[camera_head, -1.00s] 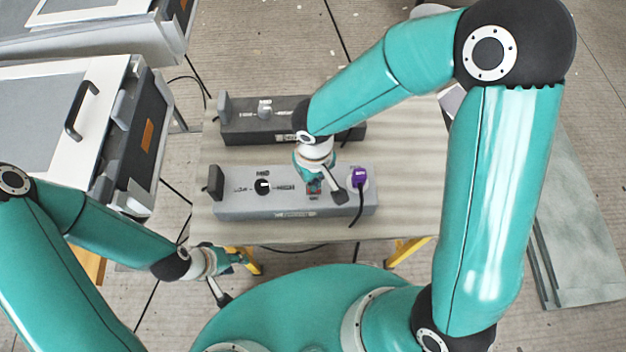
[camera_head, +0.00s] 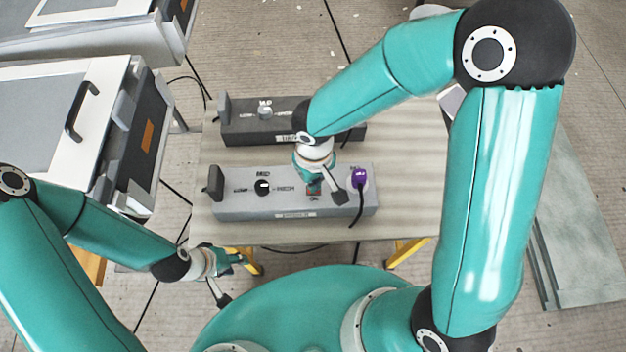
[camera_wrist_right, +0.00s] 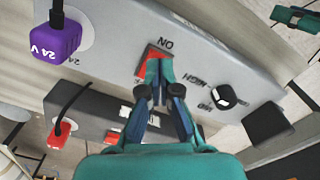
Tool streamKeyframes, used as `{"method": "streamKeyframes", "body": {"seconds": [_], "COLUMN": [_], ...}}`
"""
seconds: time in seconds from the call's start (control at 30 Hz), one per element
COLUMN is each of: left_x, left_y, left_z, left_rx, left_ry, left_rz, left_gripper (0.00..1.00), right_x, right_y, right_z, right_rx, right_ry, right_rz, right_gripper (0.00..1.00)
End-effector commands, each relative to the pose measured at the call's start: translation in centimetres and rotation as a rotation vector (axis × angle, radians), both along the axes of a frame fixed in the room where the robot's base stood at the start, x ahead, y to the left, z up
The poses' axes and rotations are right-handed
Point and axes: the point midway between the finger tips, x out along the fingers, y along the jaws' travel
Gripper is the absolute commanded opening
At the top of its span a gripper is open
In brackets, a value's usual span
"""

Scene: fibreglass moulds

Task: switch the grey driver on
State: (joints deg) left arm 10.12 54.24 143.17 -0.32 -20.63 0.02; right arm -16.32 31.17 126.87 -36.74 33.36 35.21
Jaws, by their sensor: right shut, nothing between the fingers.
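The grey driver (camera_head: 230,206) lies on the table, nearer to me than the dark one. Its black knob (camera_head: 262,187), under the label MID, also shows in the right wrist view (camera_wrist_right: 226,95). A purple 24 V plug (camera_head: 359,177) sits at its right end. My right gripper (camera_head: 314,187) is shut and empty, with its tips at the red rocker switch (camera_wrist_right: 143,70) beside the word ON. The fingertips (camera_wrist_right: 159,66) cover part of the switch; I cannot tell its position or whether they press it. My left gripper (camera_head: 238,258) hangs before the table; its opening is unclear.
A dark driver (camera_head: 237,130) with a grey knob stands behind the grey one; its red plug (camera_wrist_right: 61,130) shows in the right wrist view. The wooden table (camera_head: 410,200) is bare to the right. A cabinet with a black handle (camera_head: 80,108) stands at the left.

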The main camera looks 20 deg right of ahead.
Motion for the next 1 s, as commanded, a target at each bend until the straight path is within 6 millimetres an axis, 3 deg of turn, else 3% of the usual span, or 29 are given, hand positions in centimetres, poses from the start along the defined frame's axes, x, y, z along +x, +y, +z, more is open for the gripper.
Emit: {"method": "streamKeyframes", "body": {"seconds": [1.0], "left_x": [0.0], "left_y": [0.0], "left_z": [-1.4], "left_rx": [0.0], "left_ry": [0.0], "left_rz": [0.0], "left_gripper": [0.4], "right_x": [0.0], "right_y": [-0.1], "right_z": [-1.3], "right_rx": [0.0], "right_ry": [0.0], "right_rz": [-0.002], "right_gripper": [0.0]}}
